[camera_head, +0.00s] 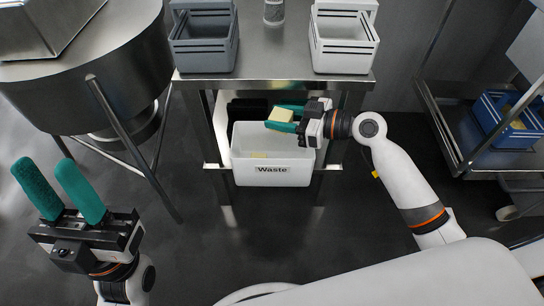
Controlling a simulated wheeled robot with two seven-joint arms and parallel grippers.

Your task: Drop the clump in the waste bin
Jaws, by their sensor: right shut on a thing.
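The clump (281,115) is a small pale yellow lump held between the green fingers of my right gripper (284,116). That gripper is shut on it, above the white waste bin (272,174), which carries a "Waste" label and stands at the lower shelf of the steel table. The clump appears over the bin's opening, apart from its rim. Another pale yellow bit (259,155) shows inside the bin. My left gripper (56,189) is at the lower left, with its two green fingers apart and nothing between them.
A steel vat (85,75) on legs stands at the left. On the table (273,60) are a grey crate (204,55) and a white crate (344,57). A dark container (247,108) is behind the bin. A cart (480,155) with a blue crate (492,122) stands at the right. The floor in front of the bin is clear.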

